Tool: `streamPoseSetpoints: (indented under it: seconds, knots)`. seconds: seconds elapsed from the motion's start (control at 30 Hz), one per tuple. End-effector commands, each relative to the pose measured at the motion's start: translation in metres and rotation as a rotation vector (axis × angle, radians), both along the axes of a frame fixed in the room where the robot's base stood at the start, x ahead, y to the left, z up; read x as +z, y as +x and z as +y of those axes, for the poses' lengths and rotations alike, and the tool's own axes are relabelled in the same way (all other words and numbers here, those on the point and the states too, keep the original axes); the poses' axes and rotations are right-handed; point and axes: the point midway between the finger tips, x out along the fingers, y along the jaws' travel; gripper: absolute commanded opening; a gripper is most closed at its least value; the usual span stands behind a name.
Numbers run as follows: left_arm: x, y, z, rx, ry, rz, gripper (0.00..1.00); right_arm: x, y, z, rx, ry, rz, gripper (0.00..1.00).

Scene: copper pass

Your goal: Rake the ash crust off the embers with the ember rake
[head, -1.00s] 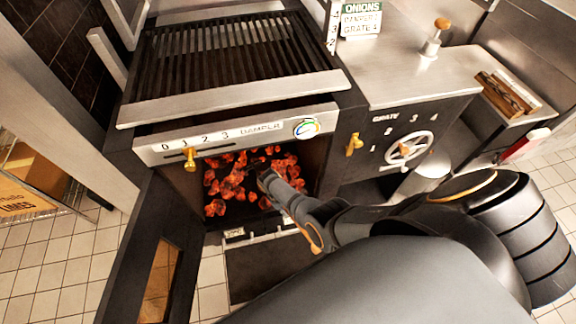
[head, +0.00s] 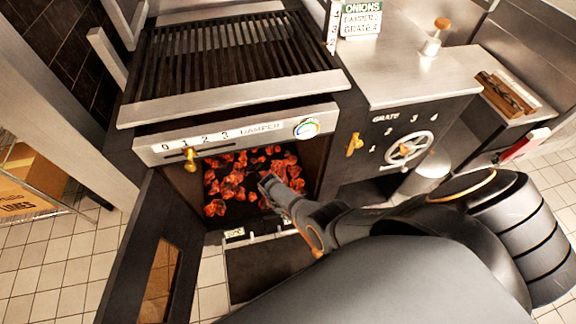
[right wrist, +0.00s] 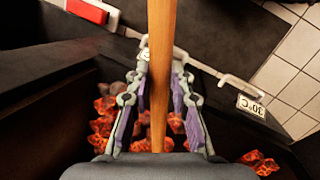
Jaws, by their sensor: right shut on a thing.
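The embers (head: 232,185) glow orange in the open firebox under the grill, with dark patches between them. I cannot make out a distinct ash crust. My right gripper (head: 268,186) is at the firebox mouth, in front of the embers' right side. In the right wrist view, my right gripper (right wrist: 157,100) is shut on the wooden handle of the ember rake (right wrist: 162,50), with embers (right wrist: 100,125) beyond. The rake's head is not visible in either view. My left gripper is not in view.
The firebox door (head: 145,250) stands open at the left. The damper panel (head: 235,135) spans above the opening, below the grill bars (head: 235,55). A grate handwheel (head: 405,150) is to the right. A metal bar with a 30°C tag (right wrist: 250,106) runs near the gripper.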

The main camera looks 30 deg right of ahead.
Motion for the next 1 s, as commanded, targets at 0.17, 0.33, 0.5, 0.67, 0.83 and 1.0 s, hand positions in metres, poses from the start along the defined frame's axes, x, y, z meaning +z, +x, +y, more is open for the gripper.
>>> streamPoseSetpoints:
  seconds: [0.17,0.33,0.5,0.67,0.83,1.0]
  knots:
    - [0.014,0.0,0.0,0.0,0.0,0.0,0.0,0.003,-0.016,0.005,0.001,0.001,0.004,0.0]
    - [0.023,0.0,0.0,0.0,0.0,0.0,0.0,0.002,-0.029,0.009,0.001,0.002,0.004,0.0]
    - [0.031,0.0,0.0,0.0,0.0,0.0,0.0,0.002,-0.043,0.013,0.002,0.001,0.005,0.0]
    - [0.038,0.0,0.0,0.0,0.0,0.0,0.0,0.001,-0.055,0.016,0.001,0.002,0.004,0.0]
    - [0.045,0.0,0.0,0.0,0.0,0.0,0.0,0.001,-0.068,0.02,0.001,0.001,0.004,0.0]
    - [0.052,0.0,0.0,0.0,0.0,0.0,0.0,0.001,-0.081,0.023,0.002,0.001,0.006,0.0]
